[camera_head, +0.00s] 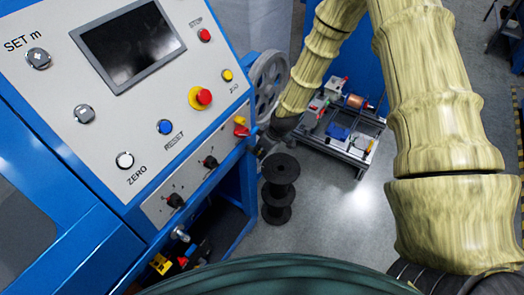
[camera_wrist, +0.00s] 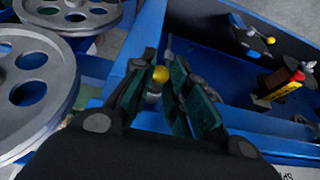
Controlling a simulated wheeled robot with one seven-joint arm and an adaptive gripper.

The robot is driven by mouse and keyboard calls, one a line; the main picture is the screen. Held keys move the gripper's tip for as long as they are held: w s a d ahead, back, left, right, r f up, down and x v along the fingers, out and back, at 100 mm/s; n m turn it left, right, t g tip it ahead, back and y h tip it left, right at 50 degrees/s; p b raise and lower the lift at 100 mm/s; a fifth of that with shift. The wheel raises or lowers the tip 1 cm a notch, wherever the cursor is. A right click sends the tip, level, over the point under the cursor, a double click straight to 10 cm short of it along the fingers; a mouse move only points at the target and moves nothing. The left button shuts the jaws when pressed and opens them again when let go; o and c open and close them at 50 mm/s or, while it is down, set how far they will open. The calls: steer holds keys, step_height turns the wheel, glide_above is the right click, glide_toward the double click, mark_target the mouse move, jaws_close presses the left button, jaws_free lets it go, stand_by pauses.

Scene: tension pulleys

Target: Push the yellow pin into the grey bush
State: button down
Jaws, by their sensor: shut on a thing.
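The yellow pin (camera_wrist: 161,74) shows its round yellow head in the wrist view, between the fingertips of my gripper (camera_wrist: 160,80). The fingers are closed on it from both sides. A small pale part shows just below the yellow head, between the fingers; I cannot tell whether it is the pin's shank or the grey bush. The fingers hide most of that spot, so how the pin sits against the bush cannot be seen. In the head view my gripper (camera_head: 262,142) is at the right edge of the control panel, and the pin cannot be made out.
Grey spoked pulleys (camera_wrist: 38,88) stand left of my gripper in the wrist view. A blue frame (camera_wrist: 124,62) runs beside and behind the fingers. The control panel (camera_head: 130,125) fills the left of the head view. A black spool (camera_head: 280,188) stands below my gripper. Open floor lies right.

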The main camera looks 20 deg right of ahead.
steer(key=shift+w+a, duration=0.2)
steer(key=shift+w, duration=0.05)
stand_by(0.9)
steer(key=c, duration=1.1)
jaws_free()
steer(key=shift+r, duration=0.1)
